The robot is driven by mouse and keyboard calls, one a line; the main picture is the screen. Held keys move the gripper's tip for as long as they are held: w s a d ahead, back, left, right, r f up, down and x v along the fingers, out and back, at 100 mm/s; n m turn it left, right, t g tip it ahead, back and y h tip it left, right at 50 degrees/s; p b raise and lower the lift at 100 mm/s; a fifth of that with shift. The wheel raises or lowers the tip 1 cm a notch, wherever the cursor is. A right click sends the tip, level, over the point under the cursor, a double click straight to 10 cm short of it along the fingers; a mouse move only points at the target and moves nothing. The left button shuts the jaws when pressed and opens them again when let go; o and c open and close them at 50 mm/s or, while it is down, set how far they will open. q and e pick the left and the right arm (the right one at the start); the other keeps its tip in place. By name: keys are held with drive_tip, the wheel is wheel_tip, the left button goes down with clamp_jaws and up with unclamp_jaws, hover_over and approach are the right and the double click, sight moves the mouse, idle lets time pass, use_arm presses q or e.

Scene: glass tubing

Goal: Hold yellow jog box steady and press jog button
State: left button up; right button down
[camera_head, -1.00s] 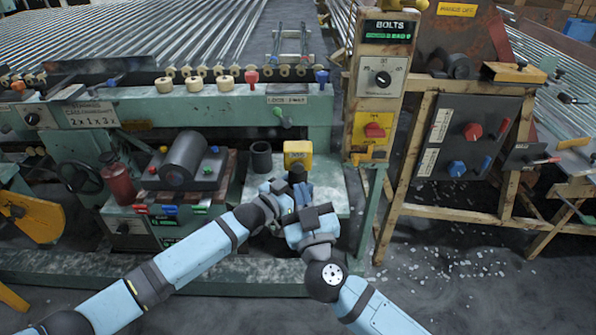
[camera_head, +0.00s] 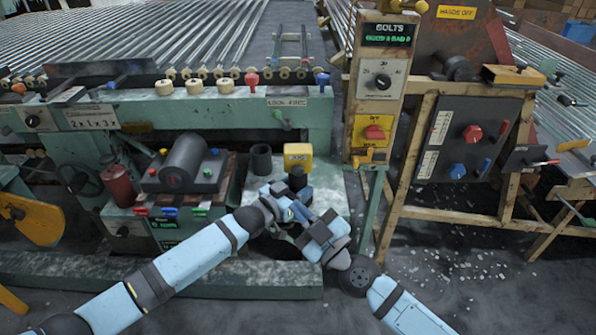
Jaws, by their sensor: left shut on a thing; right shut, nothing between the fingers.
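The yellow jog box (camera_head: 298,155) sits upright on the pale green bench shelf (camera_head: 335,200), near the middle of the head view. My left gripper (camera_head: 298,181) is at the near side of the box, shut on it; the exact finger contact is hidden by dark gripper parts. My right gripper (camera_head: 301,216) is shut and empty, lower and nearer than the left one, apart from the box. Its fingertips are hard to make out among the overlapping wrists. The jog button cannot be made out.
A dark cup (camera_head: 261,160) stands just left of the box. A wooden control post (camera_head: 379,85) rises to the right. The shelf's right part is bare.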

sight(298, 170)
drive_tip(key=w, duration=0.8)
drive_tip(key=shift+w, duration=0.2)
idle(1.8)
drive_tip(key=shift+w, duration=0.25)
